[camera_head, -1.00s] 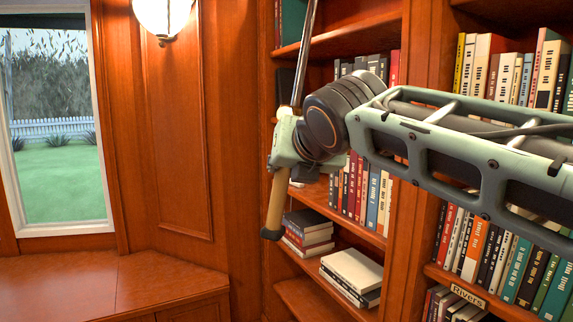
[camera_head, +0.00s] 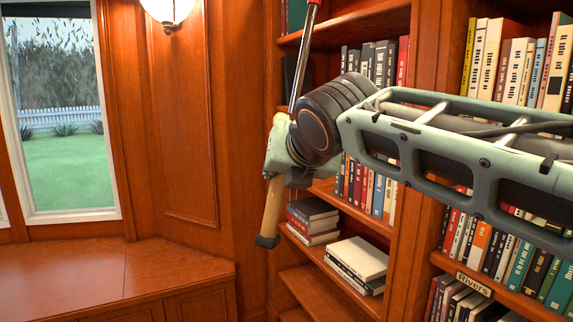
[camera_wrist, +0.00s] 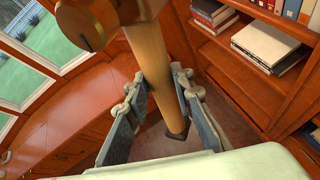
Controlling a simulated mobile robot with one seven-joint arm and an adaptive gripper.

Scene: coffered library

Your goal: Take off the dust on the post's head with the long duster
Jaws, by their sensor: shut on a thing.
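The long duster has a tan wooden handle (camera_head: 270,208) with a dark end cap and a thin metal shaft (camera_head: 303,55). A red part shows on the shaft at the top edge of the head view, and the duster's head is out of frame above. My gripper (camera_head: 280,165) is shut on the handle, which stands nearly upright, tilted slightly right at the top. In the wrist view the handle (camera_wrist: 150,62) runs down between the two fingers of my gripper (camera_wrist: 160,98). The post and its dusty head are not identifiable in either view.
Bookshelves (camera_head: 420,150) full of books stand close behind and right of my arm. Stacked books (camera_head: 357,262) lie on a lower shelf. A wooden ledge (camera_head: 90,275) runs under the window (camera_head: 62,130). A wall lamp (camera_head: 168,8) hangs at the top. Panelled wall is left of the duster.

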